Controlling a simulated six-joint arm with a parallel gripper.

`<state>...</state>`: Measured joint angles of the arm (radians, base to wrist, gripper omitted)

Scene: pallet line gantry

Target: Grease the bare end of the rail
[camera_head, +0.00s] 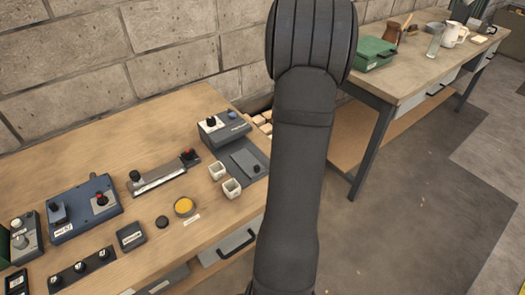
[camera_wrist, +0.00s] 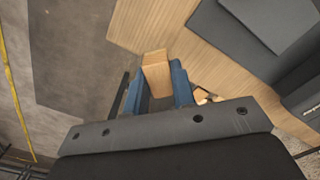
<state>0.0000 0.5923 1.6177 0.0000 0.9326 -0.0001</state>
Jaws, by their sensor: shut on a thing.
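My gripper (camera_wrist: 158,88) shows in the wrist view, its blue fingers shut on a light wooden block (camera_wrist: 155,58). The block is held beyond the edge of the wooden bench, with grey floor behind it. In the head view my dark arm covers the middle and the gripper is hidden. A pale grey rail-like strip (camera_head: 160,179) lies on the bench in the head view, with a black knob at its left and a red-topped one at its right. I cannot tell whether it is the rail or which end is bare. I make out no grease.
Several wooden blocks (camera_head: 262,121) lie behind the bench edge. A second table (camera_head: 405,72) holds a green case (camera_head: 370,53).

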